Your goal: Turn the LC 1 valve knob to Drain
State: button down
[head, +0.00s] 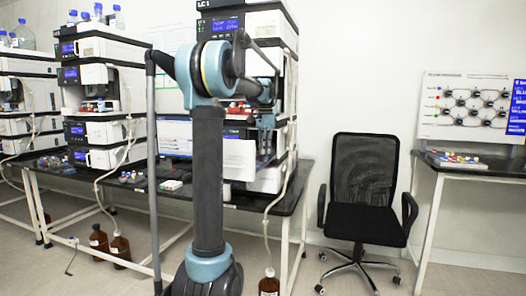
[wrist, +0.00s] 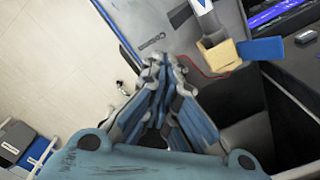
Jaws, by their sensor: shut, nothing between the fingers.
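The LC 1 column stack (head: 270,22) stands on the dark bench behind my arm in the head view, its label at the top left. My arm hides much of its middle. My gripper (head: 266,142) is in front of the stack's lower middle. In the wrist view my gripper (wrist: 157,65) has its fingers together, with nothing held between them. I cannot make out the valve knob or its Drain mark in either view.
A black office chair (head: 363,190) stands right of the bench. A brown bottle (head: 269,284) is on the floor. Other stacks (head: 98,100) stand left.

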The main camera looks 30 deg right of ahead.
jog(key=shift+a, duration=0.2)
jog(key=shift+d, duration=0.15)
jog(key=n, duration=0.3)
jog(key=shift+n, duration=0.4)
jog(key=n, duration=1)
jog(key=shift+n, duration=2.1)
